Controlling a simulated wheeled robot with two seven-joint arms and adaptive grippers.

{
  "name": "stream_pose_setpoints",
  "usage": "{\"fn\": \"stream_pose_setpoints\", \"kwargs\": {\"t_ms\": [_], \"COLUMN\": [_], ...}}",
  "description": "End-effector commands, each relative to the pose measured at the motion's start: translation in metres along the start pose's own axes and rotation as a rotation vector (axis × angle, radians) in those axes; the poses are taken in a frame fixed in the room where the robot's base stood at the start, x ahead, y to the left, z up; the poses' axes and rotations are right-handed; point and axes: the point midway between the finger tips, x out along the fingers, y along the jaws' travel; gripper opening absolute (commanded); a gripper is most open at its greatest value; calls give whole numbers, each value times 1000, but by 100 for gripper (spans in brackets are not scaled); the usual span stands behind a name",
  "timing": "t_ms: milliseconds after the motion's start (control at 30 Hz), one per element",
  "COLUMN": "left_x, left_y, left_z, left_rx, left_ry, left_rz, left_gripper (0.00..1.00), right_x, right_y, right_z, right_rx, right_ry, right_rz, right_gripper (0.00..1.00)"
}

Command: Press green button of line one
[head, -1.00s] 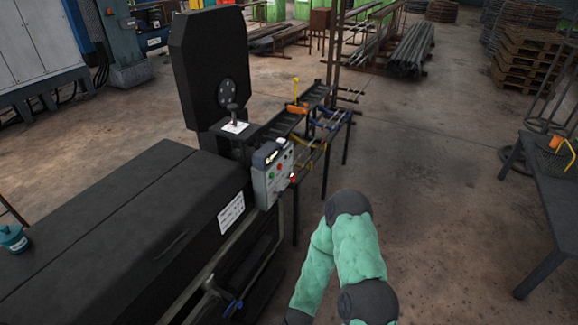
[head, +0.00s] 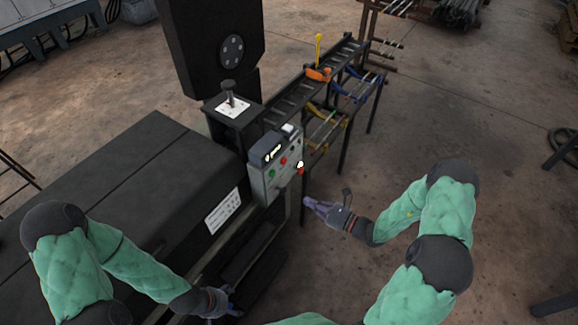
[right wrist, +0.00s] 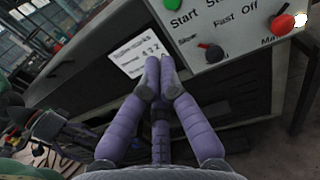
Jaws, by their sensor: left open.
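The green button (head: 271,173) is on the front of the grey control box (head: 262,188), on the near side of the dark machine. In the right wrist view a green button (right wrist: 172,3) shows at the top edge, cut off, above the word "Start". My right gripper (head: 309,203) is to the right of and below the box, apart from it. Its purple fingers (right wrist: 160,68) are brought together and empty, below the panel. My left gripper (head: 232,304) is low at the machine's front, open; its fingers are partly hidden.
A red button (head: 283,160) sits near the green one, and a red knob (right wrist: 283,22) and a black switch (right wrist: 212,52) are on the panel. A roller rack (head: 300,95) stands behind the box.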

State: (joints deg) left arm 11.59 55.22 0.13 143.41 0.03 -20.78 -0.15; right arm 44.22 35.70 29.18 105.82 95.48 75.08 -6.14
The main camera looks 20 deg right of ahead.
Motion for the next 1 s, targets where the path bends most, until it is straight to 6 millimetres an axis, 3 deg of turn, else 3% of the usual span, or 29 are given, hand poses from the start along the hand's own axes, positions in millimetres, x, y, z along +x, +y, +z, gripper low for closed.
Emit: {"fn": "stream_pose_setpoints", "kwargs": {"t_ms": [133, 567, 1000], "left_x": [-1, 1, 19], "left_y": [0, -1, -7], "left_z": [0, 0, 0], "left_rx": [-1, -1, 0], "left_ry": [-1, -1, 0], "left_rz": [0, 0, 0], "left_gripper": [78, 78, 78], "right_x": [-4, 3, 78], "right_y": [-10, -10, -11], "right_z": [5, 4, 5], "right_rx": [0, 0, -1], "right_ry": [-21, -21, -22], "right_rz": [-37, -35, -31], "right_gripper": [0, 0, 0]}}
